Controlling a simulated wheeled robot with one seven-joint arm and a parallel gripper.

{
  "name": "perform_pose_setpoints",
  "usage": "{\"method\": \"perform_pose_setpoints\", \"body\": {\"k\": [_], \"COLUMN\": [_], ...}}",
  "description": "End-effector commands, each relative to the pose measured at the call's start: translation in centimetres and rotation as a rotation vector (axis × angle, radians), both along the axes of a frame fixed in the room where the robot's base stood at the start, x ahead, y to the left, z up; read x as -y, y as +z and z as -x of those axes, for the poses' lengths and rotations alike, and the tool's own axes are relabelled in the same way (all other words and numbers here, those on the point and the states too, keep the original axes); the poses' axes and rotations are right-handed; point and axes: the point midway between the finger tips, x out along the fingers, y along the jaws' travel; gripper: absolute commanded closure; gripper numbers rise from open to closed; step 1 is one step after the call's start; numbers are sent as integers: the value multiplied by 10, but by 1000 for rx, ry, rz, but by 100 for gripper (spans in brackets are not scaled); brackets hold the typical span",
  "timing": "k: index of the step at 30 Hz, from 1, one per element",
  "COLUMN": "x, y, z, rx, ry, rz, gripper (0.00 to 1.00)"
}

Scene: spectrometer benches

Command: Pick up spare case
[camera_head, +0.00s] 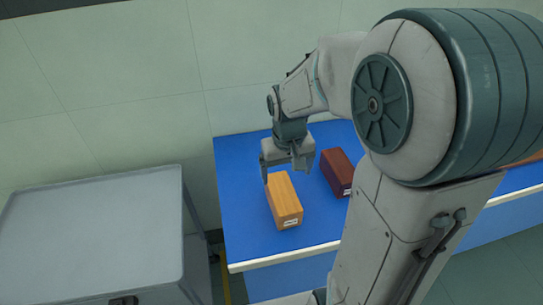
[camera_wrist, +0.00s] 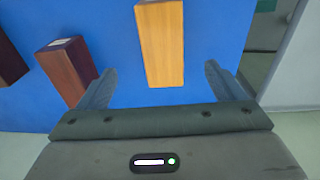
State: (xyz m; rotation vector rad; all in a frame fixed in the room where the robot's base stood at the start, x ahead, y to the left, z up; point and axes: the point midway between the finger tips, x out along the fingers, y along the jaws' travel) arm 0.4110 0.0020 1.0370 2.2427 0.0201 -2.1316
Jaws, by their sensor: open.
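A light orange-brown wooden case (camera_head: 284,205) with a small white label on its end lies on the blue bench top. It also shows in the wrist view (camera_wrist: 161,42), lined up between my fingers. My gripper (camera_head: 287,174) is open and points down over the far end of this case, holding nothing. A dark reddish-brown case (camera_head: 336,168) lies to its right, also with a pale label; in the wrist view it is at the left (camera_wrist: 68,72). The labels are too small to read, so I cannot tell which case is the spare one.
The blue bench (camera_head: 245,222) has a white front edge and bare room left of the light case. Another dark case (camera_wrist: 8,58) shows at the wrist view's left edge. A grey cabinet (camera_head: 95,225) stands left of the bench, and a tiled wall (camera_head: 110,75) behind.

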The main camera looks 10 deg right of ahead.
Motion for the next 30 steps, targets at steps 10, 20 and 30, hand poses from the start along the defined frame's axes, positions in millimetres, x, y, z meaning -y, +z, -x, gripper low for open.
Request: {"method": "perform_pose_setpoints", "body": {"k": [10,20,30], "x": [2,2,1], "y": [-16,-74,-100], "z": [-27,-26,-26], "rx": [-54,-58,-54], "ry": [10,10,10], "rz": [-23,-24,-23], "gripper": [11,11,11]}}
